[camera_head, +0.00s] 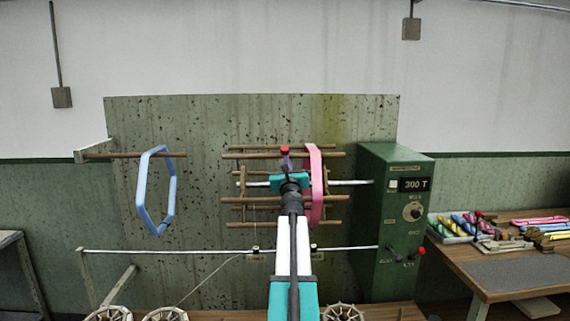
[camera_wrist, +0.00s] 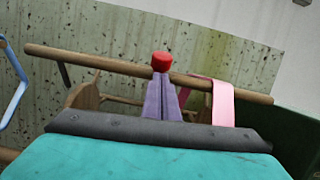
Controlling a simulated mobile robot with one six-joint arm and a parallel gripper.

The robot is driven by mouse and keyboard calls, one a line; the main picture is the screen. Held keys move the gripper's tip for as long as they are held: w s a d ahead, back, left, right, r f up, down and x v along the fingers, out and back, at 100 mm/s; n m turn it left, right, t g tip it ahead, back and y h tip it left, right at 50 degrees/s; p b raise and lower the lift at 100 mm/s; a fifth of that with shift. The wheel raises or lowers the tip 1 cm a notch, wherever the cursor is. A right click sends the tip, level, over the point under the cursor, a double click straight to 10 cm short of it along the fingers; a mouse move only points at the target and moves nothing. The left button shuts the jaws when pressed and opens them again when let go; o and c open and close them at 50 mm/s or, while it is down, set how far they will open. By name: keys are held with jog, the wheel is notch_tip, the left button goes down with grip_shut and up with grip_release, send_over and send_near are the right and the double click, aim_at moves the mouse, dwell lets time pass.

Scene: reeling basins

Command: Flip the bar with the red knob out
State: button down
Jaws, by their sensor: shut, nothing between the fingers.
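The red knob (camera_head: 285,150) sits at the upper wooden bar (camera_head: 325,155) of the reel, near its middle. In the wrist view the knob (camera_wrist: 161,62) shows in front of the bar (camera_wrist: 100,62). My gripper (camera_head: 285,158) is teal with purple fingers and points at the reel. Its fingers (camera_wrist: 162,80) are shut together and empty, with their tips just below the knob. I cannot tell whether they touch it. My gripper and arm hide the reel's middle. A pink skein (camera_head: 314,185) hangs around the reel's right part.
A blue skein (camera_head: 140,195) hangs from a peg at left. The green control box (camera_head: 395,220) stands right of the reel, with a red-tipped lever. A long metal rod (camera_head: 180,250) runs below the reel. A table (camera_head: 480,270) at far right holds coloured skeins.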

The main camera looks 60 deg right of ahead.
jog(key=shift+r, duration=0.15)
jog(key=s+a+f+b, duration=0.4)
jog(key=s+a+f, duration=0.2)
jog(key=a+f, duration=0.1)
jog(key=shift+a+b, duration=0.25)
jog(key=shift+b, duration=0.15)
dwell(1.1)
dwell(0.6)
jog(key=shift+s, duration=0.1)
